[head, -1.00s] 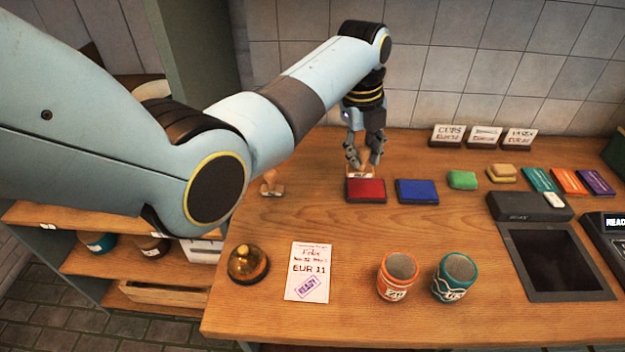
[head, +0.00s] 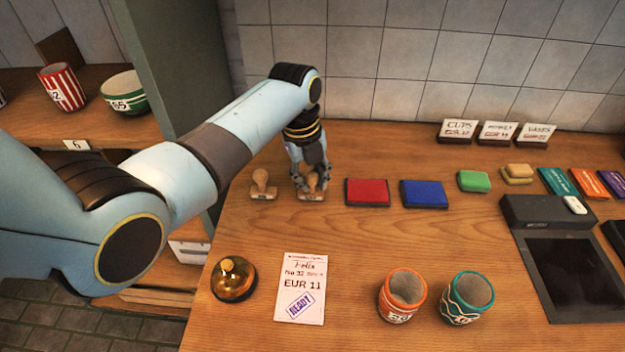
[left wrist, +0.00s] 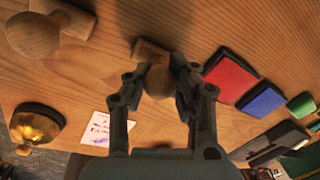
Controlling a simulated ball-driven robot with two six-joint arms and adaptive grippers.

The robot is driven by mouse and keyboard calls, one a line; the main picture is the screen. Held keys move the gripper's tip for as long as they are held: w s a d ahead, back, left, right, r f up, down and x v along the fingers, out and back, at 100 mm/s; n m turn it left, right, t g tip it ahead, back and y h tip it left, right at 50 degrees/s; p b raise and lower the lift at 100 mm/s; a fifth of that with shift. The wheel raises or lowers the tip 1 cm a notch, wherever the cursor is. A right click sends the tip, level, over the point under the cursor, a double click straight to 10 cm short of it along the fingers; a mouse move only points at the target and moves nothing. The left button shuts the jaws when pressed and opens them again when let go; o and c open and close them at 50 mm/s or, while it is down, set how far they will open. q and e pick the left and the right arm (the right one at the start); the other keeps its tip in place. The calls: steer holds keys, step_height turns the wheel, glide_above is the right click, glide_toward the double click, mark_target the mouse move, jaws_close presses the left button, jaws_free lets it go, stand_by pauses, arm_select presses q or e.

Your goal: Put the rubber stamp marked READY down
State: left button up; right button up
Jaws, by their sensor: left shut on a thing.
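My left gripper (head: 311,186) is shut on a wooden rubber stamp (head: 312,194) at the back left of the counter, left of the red ink pad (head: 367,192). The stamp is upright, at or very near the counter top; its label is too small to read. In the left wrist view the stamp's round knob (left wrist: 159,82) sits between the fingers. A second wooden stamp (head: 263,186) stands just to its left; it also shows in the left wrist view (left wrist: 35,36). My right gripper is not in view.
A blue ink pad (head: 424,194) lies right of the red one. In front are a brass bell (head: 234,280), a paper slip (head: 302,288) stamped READY, an orange cup (head: 403,295) and a teal cup (head: 467,297). A dark tablet (head: 570,275) lies at right.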

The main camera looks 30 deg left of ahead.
arm_select(q)
steer(key=shift+s+a+r, duration=0.1)
steer(key=shift+s+r, duration=0.05)
jaws_close()
steer(key=shift+s+a, duration=0.1)
steer(key=shift+f, duration=0.25)
steer(key=o, duration=0.9)
jaws_free()
steer(key=shift+o, duration=0.2)
steer(key=shift+r, duration=0.1)
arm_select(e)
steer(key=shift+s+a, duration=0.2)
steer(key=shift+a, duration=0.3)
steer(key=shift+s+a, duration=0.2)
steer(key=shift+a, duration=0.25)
